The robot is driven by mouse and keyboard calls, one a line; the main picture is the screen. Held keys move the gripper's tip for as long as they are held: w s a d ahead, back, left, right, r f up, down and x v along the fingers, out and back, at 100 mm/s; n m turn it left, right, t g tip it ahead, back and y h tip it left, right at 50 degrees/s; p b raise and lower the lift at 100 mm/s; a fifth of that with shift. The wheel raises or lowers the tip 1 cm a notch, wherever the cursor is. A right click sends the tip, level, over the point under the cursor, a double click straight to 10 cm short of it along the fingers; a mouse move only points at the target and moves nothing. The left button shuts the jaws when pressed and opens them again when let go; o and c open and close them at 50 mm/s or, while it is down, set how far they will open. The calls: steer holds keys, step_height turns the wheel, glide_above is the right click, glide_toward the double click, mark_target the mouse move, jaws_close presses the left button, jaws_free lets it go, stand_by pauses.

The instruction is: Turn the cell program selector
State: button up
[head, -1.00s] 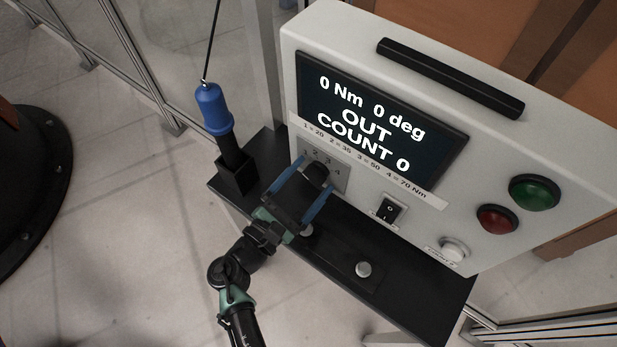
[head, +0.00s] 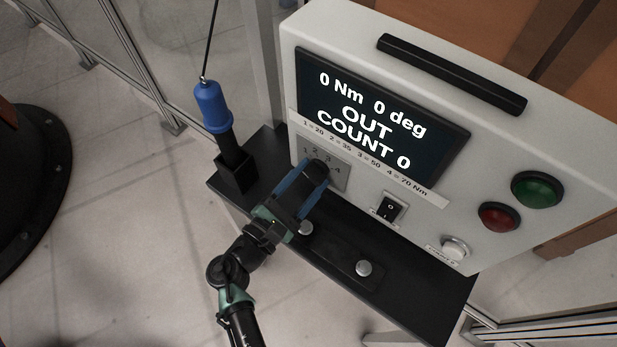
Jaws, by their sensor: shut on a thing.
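The cell program selector (head: 318,169) is a dark round knob on a small grey plate (head: 339,180) numbered 1 to 4. It sits below the display on the light grey control box (head: 400,208). My gripper (head: 314,178) reaches up to it from the lower left. Its two blue fingers are shut on the knob, one on each side. The fingers and gripper body hide part of the knob, so I cannot tell which number it points to. The display (head: 380,120) reads 0 Nm, 0 deg, OUT, COUNT 0.
Right of the knob are a black rocker switch (head: 390,209), a white button (head: 455,249), a red button (head: 498,217) and a green button (head: 537,189). A blue-handled tool (head: 213,106) stands in a black holder on the left. The black shelf (head: 415,310) lies below.

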steer(key=shift+m+b, duration=3.35)
steer(key=shift+m, duration=0.25)
steer(key=o, duration=1.4)
steer(key=shift+c, duration=0.2)
steer(key=shift+s+a, duration=0.1)
steer(key=shift+a, duration=0.05)
steer(key=b+v, duration=0.2)
steer(key=v, duration=1)
steer(key=shift+s+a, duration=0.2)
steer(key=shift+s, duration=0.15)
